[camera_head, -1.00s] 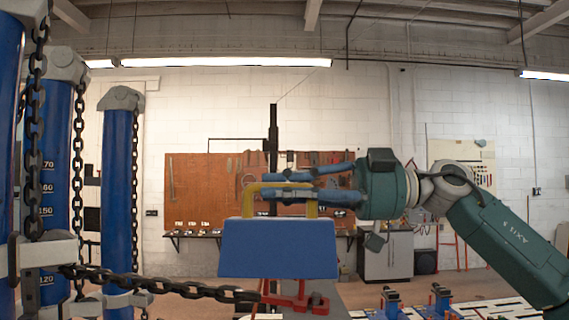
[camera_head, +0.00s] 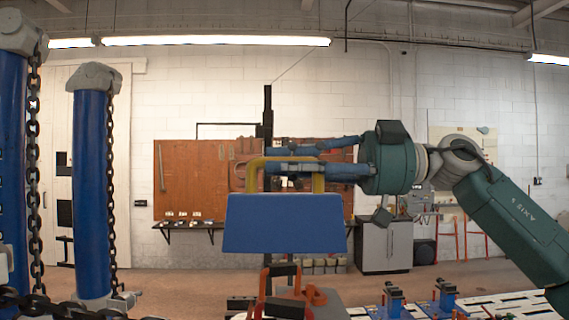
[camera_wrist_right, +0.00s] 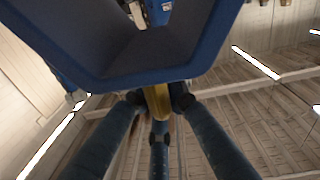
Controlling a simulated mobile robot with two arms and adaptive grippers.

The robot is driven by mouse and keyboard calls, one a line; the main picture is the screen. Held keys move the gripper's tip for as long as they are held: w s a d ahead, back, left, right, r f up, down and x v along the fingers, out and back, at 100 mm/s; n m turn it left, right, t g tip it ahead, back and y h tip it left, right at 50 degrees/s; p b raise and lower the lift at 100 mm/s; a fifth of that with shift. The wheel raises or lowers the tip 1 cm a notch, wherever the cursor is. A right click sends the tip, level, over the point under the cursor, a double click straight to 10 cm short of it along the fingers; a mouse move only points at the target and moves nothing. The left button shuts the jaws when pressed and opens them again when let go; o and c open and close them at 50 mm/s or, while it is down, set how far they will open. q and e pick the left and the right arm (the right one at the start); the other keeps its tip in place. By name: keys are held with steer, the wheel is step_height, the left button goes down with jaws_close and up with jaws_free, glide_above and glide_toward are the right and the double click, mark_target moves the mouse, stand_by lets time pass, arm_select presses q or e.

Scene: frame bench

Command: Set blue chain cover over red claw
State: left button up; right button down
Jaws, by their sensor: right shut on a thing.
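The blue chain cover (camera_head: 284,224) hangs in the middle of the head view, a trough-like shell with a yellow handle (camera_head: 318,182) on top. My right gripper (camera_head: 285,160) comes in from the right and is shut on that handle. The right wrist view shows the cover (camera_wrist_right: 150,50) and the yellow handle (camera_wrist_right: 158,102) between my fingers (camera_wrist_right: 158,130). The red claw (camera_head: 265,288) shows low in the head view, below the cover's bottom edge in the picture, with a visible gap between them. Its lower part is cut off. My left gripper is not in view.
Blue posts (camera_head: 92,190) with hanging dark chains (camera_head: 34,180) stand at the left. Another chain (camera_head: 60,308) runs along the bottom left. A slotted white bench (camera_head: 505,302) with blue fixtures (camera_head: 393,300) lies at the lower right. A pegboard (camera_head: 195,175) and cabinet (camera_head: 385,246) stand far behind.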

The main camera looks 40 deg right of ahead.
mark_target(286, 195)
steer(key=shift+s+a+r, duration=0.3)
steer(key=shift+s+a, duration=0.05)
steer(key=shift+s, duration=0.15)
steer(key=shift+w+d+f+n, duration=0.15)
steer(key=shift+w+n, duration=0.05)
steer(key=shift+n, duration=0.1)
steer(key=shift+w+d+f+b, duration=0.25)
steer(key=shift+f+b, duration=0.4)
steer(key=shift+w+d+f+b, duration=0.25)
steer(key=shift+f+b, duration=0.35)
steer(key=f+b, duration=0.1)
steer(key=b, duration=0.1)
steer(key=f+b, duration=0.1)
steer(key=shift+s+a+f, duration=0.3)
steer(key=shift+s+a, duration=0.05)
step_height(286, 195, down, 11)
steer(key=b, duration=1)
steer(key=shift+w+d+r, duration=0.15)
steer(key=shift+r, duration=0.05)
